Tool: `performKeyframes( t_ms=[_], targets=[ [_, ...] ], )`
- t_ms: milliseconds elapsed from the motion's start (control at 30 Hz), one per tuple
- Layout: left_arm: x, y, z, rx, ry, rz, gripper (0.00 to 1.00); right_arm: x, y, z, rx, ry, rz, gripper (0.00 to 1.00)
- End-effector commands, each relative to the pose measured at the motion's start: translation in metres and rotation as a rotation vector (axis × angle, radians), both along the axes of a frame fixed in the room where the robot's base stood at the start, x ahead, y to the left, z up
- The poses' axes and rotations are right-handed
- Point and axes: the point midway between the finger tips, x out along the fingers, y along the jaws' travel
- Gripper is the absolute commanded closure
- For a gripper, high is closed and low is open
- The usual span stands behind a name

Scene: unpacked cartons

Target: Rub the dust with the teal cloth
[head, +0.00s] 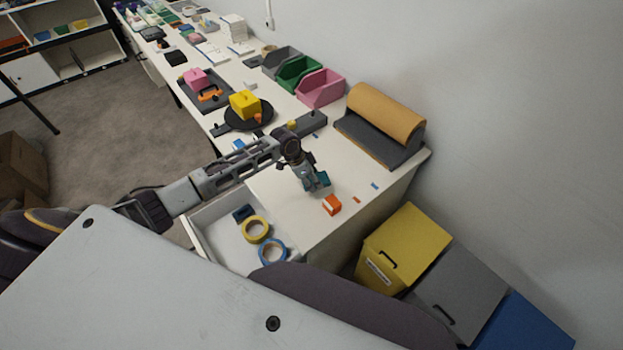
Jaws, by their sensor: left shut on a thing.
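My left gripper (312,184) reaches across the near end of the white table and points down at its top. It is shut on the teal cloth (323,180), which shows as a small teal patch at the fingertips, low over or on the tabletop; I cannot tell if it touches. The gripper hides part of the cloth. I cannot make out dust for certain; small orange (357,200) and blue (375,186) bits lie on the table to the right of the cloth. My right gripper is not in view.
An orange block (332,205) stands close by the cloth. An open drawer (215,237) holds yellow and blue tape rolls. A brown roll on a dark stand (385,115), bins and a scale with a yellow box (245,104) stand farther back. Yellow and grey boxes are below right.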

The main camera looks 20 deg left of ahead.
Motion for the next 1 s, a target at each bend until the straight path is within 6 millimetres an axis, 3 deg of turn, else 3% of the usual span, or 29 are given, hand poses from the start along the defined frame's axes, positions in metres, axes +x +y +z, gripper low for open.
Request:
performKeyframes(
  t_ms=[500,1000],
  targets=[
    [0.004,-0.004,0.038,0.0,0.0,0.009,0.65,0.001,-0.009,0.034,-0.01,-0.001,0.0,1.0],
    [0.004,-0.005,0.038,0.0,0.0,0.009,0.65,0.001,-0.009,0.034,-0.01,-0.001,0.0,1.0]
  ],
)
